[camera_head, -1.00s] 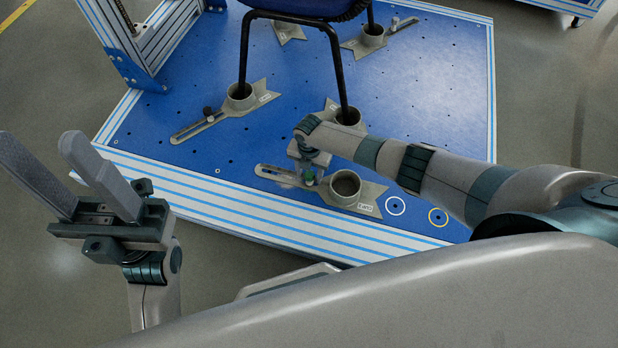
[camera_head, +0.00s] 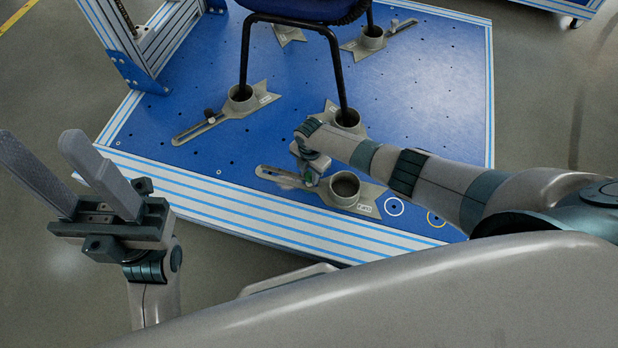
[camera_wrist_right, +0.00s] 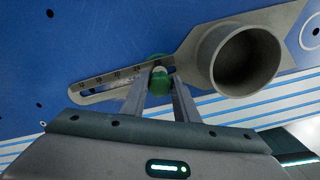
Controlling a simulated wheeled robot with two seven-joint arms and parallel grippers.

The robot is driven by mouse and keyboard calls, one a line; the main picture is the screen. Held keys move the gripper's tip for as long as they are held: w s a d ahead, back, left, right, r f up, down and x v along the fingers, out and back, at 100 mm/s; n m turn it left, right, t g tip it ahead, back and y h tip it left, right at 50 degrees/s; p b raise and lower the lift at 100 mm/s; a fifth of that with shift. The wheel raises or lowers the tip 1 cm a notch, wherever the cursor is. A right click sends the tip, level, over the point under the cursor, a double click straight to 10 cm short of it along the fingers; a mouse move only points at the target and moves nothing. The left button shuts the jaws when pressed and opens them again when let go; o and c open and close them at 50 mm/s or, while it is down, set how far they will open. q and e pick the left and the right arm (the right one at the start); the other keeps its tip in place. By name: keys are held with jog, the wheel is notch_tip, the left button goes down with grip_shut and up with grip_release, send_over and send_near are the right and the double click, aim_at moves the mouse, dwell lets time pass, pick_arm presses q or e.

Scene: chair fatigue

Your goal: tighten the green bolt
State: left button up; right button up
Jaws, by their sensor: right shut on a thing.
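The green bolt (camera_wrist_right: 158,82) sits in the slotted arm of a grey clamp (camera_wrist_right: 120,76), right beside the clamp's round cup. My right gripper (camera_wrist_right: 160,92) is shut on the green bolt, one finger on each side of it.
The blue platform (camera_head: 300,80) has white and blue striped edges. Chair legs (camera_head: 245,60) stand in other clamp cups, and another clamp with a dark bolt (camera_head: 208,114) lies to the left. A metal frame (camera_head: 140,50) rises at the back left.

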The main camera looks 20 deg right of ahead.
jog(key=shift+a+r+m+p, duration=0.1)
jog(key=shift+m+p, duration=0.3)
jog(key=shift+m, duration=0.4)
jog(key=shift+m+p, duration=0.3)
jog(key=shift+m, duration=0.9)
jog(key=o, duration=1.1)
jog(key=shift+c, duration=0.2)
notch_tip(320, 180, up, 17)
jog(key=p, duration=0.6)
jog(key=shift+p, duration=0.35)
jog(key=shift+r, duration=0.1)
